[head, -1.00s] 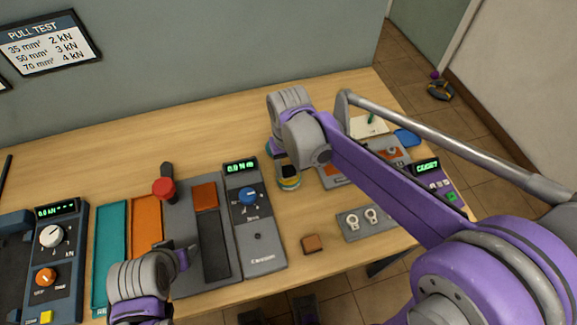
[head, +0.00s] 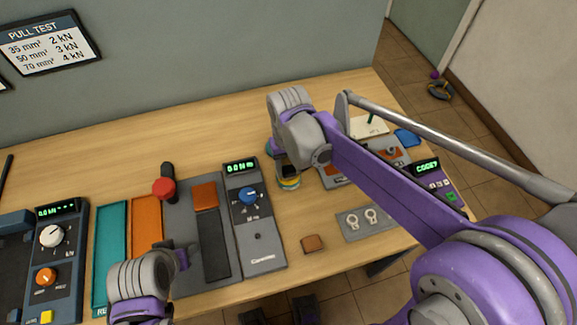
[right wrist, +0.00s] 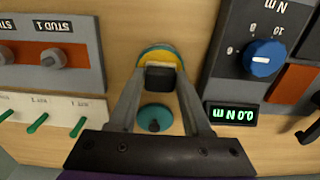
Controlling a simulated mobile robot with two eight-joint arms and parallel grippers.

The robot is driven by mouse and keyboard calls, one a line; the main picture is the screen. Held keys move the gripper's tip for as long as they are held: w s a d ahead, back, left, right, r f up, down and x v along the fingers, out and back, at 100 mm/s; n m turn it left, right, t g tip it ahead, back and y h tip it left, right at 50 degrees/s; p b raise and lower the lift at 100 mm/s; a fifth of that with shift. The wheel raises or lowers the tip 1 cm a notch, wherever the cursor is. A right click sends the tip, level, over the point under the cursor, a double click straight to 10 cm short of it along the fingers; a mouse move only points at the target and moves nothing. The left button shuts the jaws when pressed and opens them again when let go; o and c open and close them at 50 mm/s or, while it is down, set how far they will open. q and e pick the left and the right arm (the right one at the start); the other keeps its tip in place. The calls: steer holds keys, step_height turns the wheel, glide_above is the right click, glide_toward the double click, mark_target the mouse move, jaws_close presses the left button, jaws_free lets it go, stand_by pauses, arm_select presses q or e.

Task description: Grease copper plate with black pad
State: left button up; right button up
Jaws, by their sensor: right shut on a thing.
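My right gripper (right wrist: 160,82) is shut on a small black pad (right wrist: 160,78). In the right wrist view, the pad is right over a round tin with a yellow and blue rim (right wrist: 158,53); I cannot tell whether it touches the contents. In the head view, my right wrist mostly hides the tin (head: 289,183). Copper-orange pieces (head: 392,154) show on the grey stud panel at the right, partly behind my arm. An orange-brown square (head: 205,196) lies above a dark strip; which is the copper plate is unclear. My left gripper (head: 182,258) is at the lower left, its jaws unclear.
A teal lid with a knob (right wrist: 155,117) lies beside the tin. A torque unit with a blue dial (head: 249,195) stands left of it. A brown block (head: 313,243) and a lug tray (head: 365,222) lie near the front edge. Bare tabletop lies between them.

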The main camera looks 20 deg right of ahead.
mark_target(289, 169)
arm_select(q)
steer(key=shift+w+r+p, duration=0.3)
steer(key=shift+r+p, duration=0.3)
steer(key=shift+r, duration=0.25)
steer(key=shift+w+r+p, duration=0.3)
steer(key=shift+r+p, duration=0.35)
steer(key=shift+r, duration=0.25)
steer(key=shift+w+r+p, duration=0.3)
steer(key=shift+r+p, duration=0.3)
steer(key=shift+r, duration=0.25)
arm_select(e)
steer(key=shift+r, duration=3.45)
arm_select(q)
steer(key=shift+s+f, duration=0.1)
steer(key=shift+s, duration=0.05)
arm_select(e)
steer(key=shift+s+f, duration=0.1)
